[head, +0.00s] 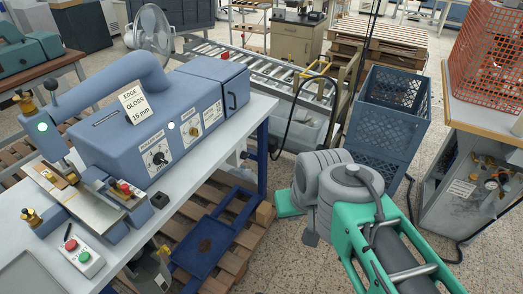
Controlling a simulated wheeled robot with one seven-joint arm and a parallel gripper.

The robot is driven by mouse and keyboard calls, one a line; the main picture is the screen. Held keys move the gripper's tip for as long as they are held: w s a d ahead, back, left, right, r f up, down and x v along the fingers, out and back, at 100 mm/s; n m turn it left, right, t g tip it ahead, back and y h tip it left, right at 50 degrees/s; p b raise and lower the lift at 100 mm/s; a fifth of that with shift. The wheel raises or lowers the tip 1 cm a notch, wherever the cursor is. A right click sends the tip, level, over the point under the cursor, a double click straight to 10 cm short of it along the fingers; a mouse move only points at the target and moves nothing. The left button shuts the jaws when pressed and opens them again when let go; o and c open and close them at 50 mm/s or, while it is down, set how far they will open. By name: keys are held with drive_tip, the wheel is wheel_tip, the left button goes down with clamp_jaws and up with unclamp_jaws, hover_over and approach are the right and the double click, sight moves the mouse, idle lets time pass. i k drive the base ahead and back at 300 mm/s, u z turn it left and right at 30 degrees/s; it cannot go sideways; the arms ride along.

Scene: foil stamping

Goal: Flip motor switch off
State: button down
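A blue-grey stamping machine (130,120) stands on a white bench at left. A control box (84,257) with a red and a green button sits at the bench's front left. My green and grey arm is at lower right, apart from the machine. I cannot make out its gripper fingers.
The white bench (180,205) has a blue leg at its right end. Wooden pallets (215,215) lie below it, with a blue frame on top. A blue crate (385,115) and a roller conveyor stand behind my arm. A workbench with an orange basket (490,55) is at right.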

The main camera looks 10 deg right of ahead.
sight(244, 155)
drive_tip(key=z, duration=0.15)
drive_tip(key=i, duration=1.05)
drive_tip(key=u, duration=0.7)
